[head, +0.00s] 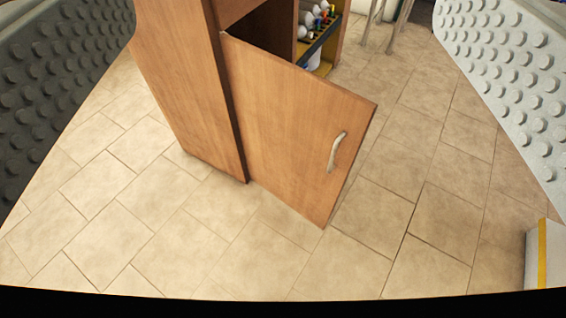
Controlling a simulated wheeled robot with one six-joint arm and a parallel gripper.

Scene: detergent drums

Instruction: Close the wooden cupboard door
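The wooden cupboard (185,75) stands on the tiled floor in the upper middle of the head view. Its wooden door (290,125) stands open, hinged on the left at the cupboard's post and swung out towards me. A pale curved handle (337,152) sits near the door's free right edge. My gripper (285,110) shows as two studded finger pads, one dark at the far left and one light at the far right. They are wide apart with nothing between them at close range. The fingertips are cut off by the frame, and no contact with the door shows.
Behind the door, a shelf rack (318,40) holds several bottles with coloured caps. Pale metal legs (385,22) stand at the top right. A white box with a yellow stripe (541,255) is at the lower right edge. The tiled floor (400,215) right of the door is clear.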

